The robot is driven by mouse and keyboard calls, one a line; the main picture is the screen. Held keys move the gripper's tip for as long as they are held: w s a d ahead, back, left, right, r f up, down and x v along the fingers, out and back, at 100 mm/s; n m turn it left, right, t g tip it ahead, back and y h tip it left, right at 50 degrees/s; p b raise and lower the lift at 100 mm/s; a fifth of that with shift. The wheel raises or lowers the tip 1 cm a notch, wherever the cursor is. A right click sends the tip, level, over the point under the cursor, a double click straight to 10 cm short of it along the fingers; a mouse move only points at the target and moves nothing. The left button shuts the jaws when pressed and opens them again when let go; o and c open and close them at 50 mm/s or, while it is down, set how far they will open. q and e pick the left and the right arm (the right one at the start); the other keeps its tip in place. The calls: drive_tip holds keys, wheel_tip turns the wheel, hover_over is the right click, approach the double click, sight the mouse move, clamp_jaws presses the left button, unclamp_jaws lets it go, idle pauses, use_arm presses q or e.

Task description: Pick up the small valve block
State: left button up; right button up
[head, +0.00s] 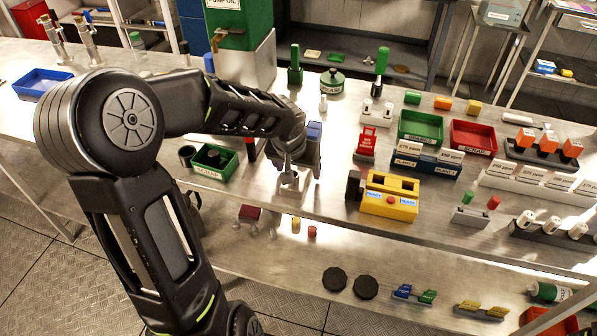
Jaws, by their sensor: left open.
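My left arm comes in from the left and reaches over the metal bench. My left gripper (289,178) points down at the bench near its front edge and is open. A small pale metallic piece (290,191) shows right at its fingertips; I cannot tell whether it is the small valve block or part of the gripper. A dark unit with a blue top (314,132) stands just behind the gripper, partly hidden by my arm. No other thing is clearly the small valve block. My right gripper is not in view.
A green bin (211,162) is left of the gripper. Round black caps (335,279) lie on the lower shelf.

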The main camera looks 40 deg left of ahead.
use_arm(q)
drive_tip(key=shift+c, duration=0.4)
clamp_jaws()
idle(0.6)
drive_tip(key=shift+w+r, duration=0.1)
drive_tip(key=shift+r, duration=0.05)
